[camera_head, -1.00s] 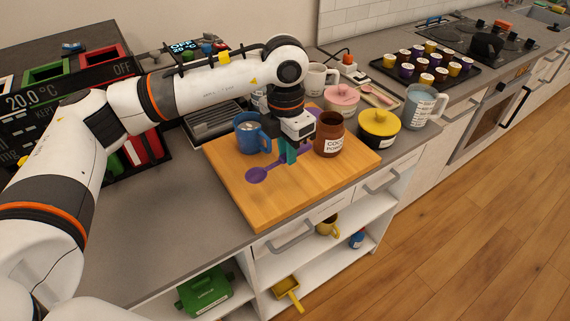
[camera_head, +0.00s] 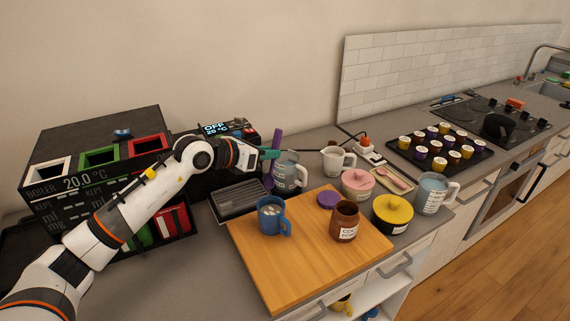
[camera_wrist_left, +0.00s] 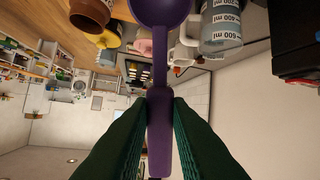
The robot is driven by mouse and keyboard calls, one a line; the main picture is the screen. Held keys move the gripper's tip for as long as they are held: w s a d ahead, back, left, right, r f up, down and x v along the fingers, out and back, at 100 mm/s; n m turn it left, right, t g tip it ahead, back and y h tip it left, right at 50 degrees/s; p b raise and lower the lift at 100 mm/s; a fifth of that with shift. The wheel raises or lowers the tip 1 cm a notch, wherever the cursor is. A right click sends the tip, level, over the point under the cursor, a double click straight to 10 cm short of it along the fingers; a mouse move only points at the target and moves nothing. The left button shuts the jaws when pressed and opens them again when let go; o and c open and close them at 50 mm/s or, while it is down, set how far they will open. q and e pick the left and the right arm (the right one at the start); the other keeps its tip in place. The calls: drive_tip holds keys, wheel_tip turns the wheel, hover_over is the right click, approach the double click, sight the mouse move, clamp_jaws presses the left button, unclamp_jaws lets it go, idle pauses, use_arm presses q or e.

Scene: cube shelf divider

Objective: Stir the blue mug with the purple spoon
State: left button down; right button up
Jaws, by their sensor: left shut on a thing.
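My left gripper (camera_head: 268,154) is shut on the handle of the purple spoon (camera_head: 277,140). The spoon is held about upright, beside the grey measuring mug behind the board, with its lower end (camera_head: 268,183) downward. In the left wrist view the spoon's handle (camera_wrist_left: 159,125) runs between the teal fingers (camera_wrist_left: 160,105), and its bowl (camera_wrist_left: 160,8) is at the top edge. The blue mug (camera_head: 268,222) stands upright on the wooden board (camera_head: 290,265), with pale pieces visible inside. The gripper and spoon are behind the mug, apart from it. My right gripper is not in view.
A brown cocoa jar (camera_head: 344,222) stands on the board, with a purple disc (camera_head: 327,199) behind it. The grey measuring mug (camera_head: 289,177) is close to the spoon. A pink pot (camera_head: 357,186), yellow-lidded pot (camera_head: 393,214) and dark drip tray (camera_head: 238,199) surround the board.

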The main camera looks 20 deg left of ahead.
use_arm(q)
drive_tip(key=shift+w+f+b, duration=0.2)
drive_tip(key=shift+f+b, duration=4.1)
drive_tip(key=shift+f, duration=1.8)
drive_tip(key=shift+s+f, duration=0.2)
drive_tip(key=shift+f, duration=0.15)
drive_tip(key=shift+a+b, duration=0.1)
drive_tip(key=shift+b, duration=0.2)
